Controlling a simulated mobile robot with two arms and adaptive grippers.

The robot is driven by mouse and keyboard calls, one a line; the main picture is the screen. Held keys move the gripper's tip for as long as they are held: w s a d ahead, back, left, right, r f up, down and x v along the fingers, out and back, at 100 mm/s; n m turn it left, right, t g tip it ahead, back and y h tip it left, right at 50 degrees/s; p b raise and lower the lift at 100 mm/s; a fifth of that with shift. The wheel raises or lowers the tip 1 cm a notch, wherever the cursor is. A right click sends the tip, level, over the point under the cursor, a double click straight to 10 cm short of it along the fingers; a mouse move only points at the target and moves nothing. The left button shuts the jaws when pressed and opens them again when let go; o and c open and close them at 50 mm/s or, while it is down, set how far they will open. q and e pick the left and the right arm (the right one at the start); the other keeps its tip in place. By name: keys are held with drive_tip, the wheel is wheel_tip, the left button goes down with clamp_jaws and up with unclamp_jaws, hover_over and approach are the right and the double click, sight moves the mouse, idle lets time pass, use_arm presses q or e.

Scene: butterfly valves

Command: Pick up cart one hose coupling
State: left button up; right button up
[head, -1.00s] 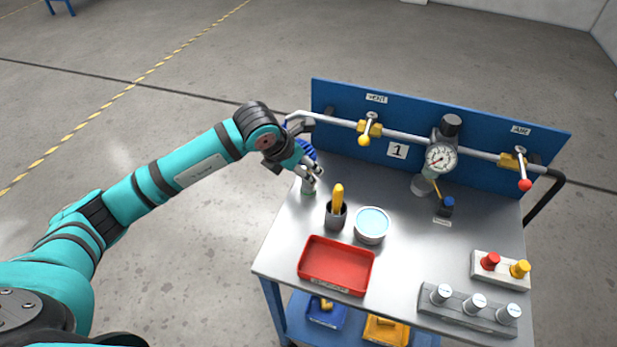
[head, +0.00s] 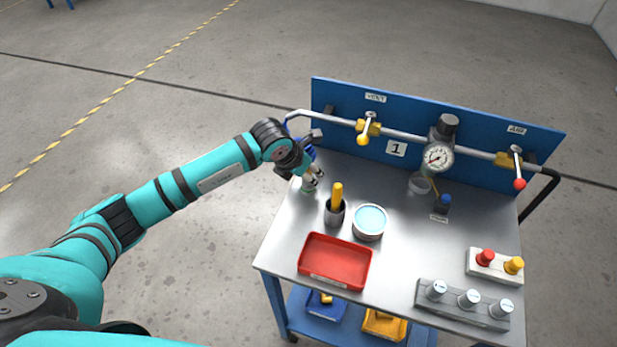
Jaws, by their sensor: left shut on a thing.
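My left gripper (head: 315,178) is at the back left corner of cart one's top, beside the vent end of the pipe. It is shut on the hose coupling, which is mostly hidden by the fingers and wrist. A bit of the blue hose (head: 312,152) shows behind the gripper, below the bent pipe end. A small grey-green piece (head: 307,187) shows just under the fingers; I cannot tell whether it is part of the coupling or a holder. My right gripper is not in view.
Close to the gripper stand a dark cup with a yellow-handled tool (head: 335,212) and a round tin (head: 370,221). A red tray (head: 335,262) lies in front. The blue panel (head: 460,165) carries the pipe, gauge (head: 438,157) and two valve levers. Capped blocks stand at the right.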

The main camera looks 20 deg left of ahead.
use_arm(q)
drive_tip(key=shift+c, duration=1)
drive_tip(key=shift+w+r, duration=0.1)
drive_tip(key=shift+r, duration=0.1)
